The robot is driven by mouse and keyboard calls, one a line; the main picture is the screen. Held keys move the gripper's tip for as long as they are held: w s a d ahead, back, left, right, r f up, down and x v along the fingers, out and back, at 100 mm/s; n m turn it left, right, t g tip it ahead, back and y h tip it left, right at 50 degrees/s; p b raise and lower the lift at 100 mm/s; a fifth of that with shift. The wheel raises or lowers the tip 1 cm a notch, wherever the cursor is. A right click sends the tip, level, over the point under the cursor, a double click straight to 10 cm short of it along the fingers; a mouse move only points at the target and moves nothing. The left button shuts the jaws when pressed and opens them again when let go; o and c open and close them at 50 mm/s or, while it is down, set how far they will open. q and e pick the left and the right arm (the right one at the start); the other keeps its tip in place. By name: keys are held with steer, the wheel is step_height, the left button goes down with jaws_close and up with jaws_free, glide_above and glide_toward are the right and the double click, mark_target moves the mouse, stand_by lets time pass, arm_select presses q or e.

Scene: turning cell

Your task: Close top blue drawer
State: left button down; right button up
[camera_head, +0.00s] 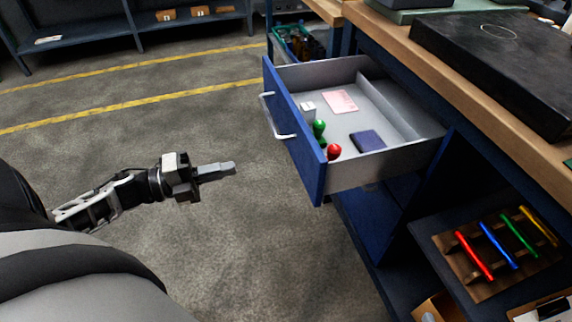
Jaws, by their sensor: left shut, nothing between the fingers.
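The top blue drawer (308,148) is pulled out of the cabinet under the wooden bench. Its blue front faces left and carries a white bar handle (276,118). Inside lie a pink card (341,101), a small white box (308,107), a green-handled stamp (319,129), a red-handled stamp (334,151) and a dark blue booklet (367,141). My left gripper (230,168) is shut and empty, to the left of the drawer front and apart from it, below the handle in the picture. My right gripper does not show.
The wooden bench top (490,121) holds a black slab (500,62) above the drawer. A lower shelf at right bears a wooden rack (462,272) with several coloured tools. A bin (293,42) stands behind the drawer. Open concrete floor (245,235) lies left of the drawer.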

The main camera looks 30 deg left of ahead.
mark_target(298, 153)
arm_select(q)
steer(key=x, duration=1.3)
steer(key=shift+w+d, duration=0.1)
steer(key=shift+w, duration=0.05)
